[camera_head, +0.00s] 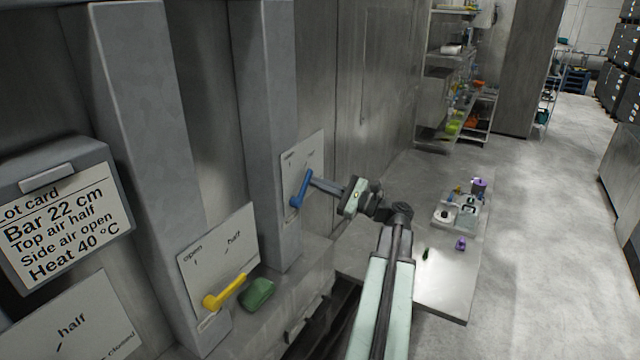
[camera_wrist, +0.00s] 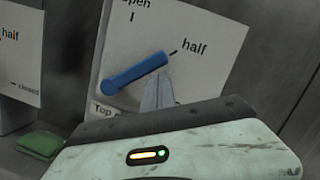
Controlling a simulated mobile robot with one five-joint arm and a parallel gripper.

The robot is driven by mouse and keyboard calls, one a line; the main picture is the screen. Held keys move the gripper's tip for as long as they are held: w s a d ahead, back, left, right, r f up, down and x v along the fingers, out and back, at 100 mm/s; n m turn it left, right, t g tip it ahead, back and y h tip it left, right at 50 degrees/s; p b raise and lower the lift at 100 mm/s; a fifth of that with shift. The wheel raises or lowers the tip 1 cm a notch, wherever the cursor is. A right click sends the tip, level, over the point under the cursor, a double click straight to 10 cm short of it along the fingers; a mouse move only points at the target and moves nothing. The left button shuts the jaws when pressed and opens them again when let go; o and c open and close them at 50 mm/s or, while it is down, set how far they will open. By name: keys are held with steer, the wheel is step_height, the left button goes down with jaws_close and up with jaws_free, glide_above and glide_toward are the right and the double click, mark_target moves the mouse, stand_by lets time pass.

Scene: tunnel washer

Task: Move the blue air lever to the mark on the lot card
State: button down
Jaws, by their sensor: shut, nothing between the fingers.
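The blue air lever (camera_head: 301,188) is mounted on a white plate (camera_head: 315,157) on a grey column. In the wrist view the blue lever (camera_wrist: 136,73) slants up to the right, its free end close to the "half" tick on the plate (camera_wrist: 215,40), with the "open" tick above. The plate's lower label starts with "Top"; the rest is hidden. The lot card (camera_head: 65,228) reads Bar 22 cm, Top air half, Side air open, Heat 40 °C. My gripper (camera_head: 318,183) is shut and empty, its fingers (camera_wrist: 158,92) just beside the lever's free end; I cannot tell whether they touch.
A yellow lever (camera_head: 226,292) sits on a second plate at lower left, with a green block (camera_head: 257,293) beside it. Another plate (camera_head: 75,325) marked "half" and "closed" is at bottom left. A low metal table (camera_head: 450,285) with small items stands right of my arm. Open floor lies farther right.

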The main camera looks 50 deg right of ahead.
steer(key=s+d+f+b, duration=0.4)
steer(key=s+d, duration=0.2)
steer(key=s, duration=0.2)
steer(key=shift+s+f, duration=0.3)
steer(key=shift+s, duration=0.1)
